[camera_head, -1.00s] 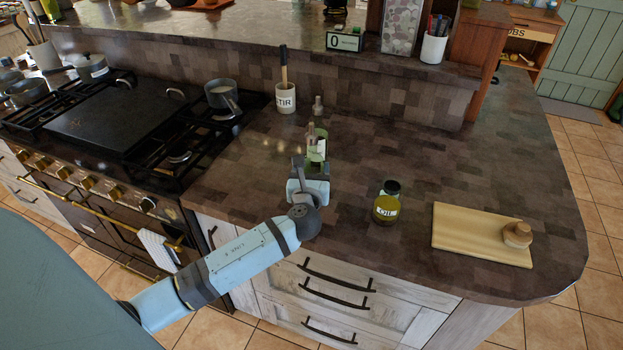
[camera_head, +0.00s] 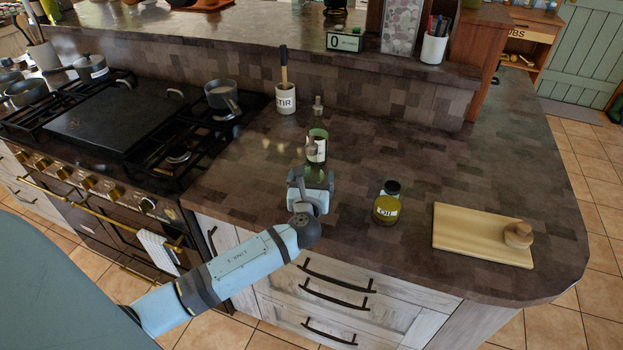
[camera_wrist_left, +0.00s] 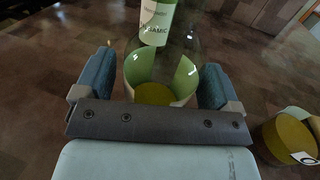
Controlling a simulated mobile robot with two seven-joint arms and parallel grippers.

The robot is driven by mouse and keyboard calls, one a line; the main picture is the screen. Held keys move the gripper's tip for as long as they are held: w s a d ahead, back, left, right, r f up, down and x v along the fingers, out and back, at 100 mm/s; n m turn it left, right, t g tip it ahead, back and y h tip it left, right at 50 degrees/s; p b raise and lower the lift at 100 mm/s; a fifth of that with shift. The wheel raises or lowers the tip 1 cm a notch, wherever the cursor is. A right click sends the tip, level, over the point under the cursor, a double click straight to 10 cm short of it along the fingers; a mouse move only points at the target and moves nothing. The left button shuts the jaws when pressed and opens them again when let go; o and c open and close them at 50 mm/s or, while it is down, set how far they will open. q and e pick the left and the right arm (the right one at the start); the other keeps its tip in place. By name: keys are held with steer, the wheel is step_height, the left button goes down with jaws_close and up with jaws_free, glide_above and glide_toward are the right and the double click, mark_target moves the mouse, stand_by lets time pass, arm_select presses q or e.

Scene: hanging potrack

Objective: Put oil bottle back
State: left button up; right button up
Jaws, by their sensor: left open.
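My right gripper is not in view.
A wooden board (camera_head: 470,236) with a round wooden piece (camera_head: 517,236) lies at the right. A utensil crock (camera_head: 286,99) and a small bottle (camera_head: 318,106) stand at the back. The stove (camera_head: 110,120) is at the left. The counter between crock and board is mostly clear.

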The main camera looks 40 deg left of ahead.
arm_select(q)
steer(key=v, duration=0.6)
steer(key=b+v, duration=0.1)
steer(key=v, duration=0.5)
steer(key=shift+r, duration=0.25)
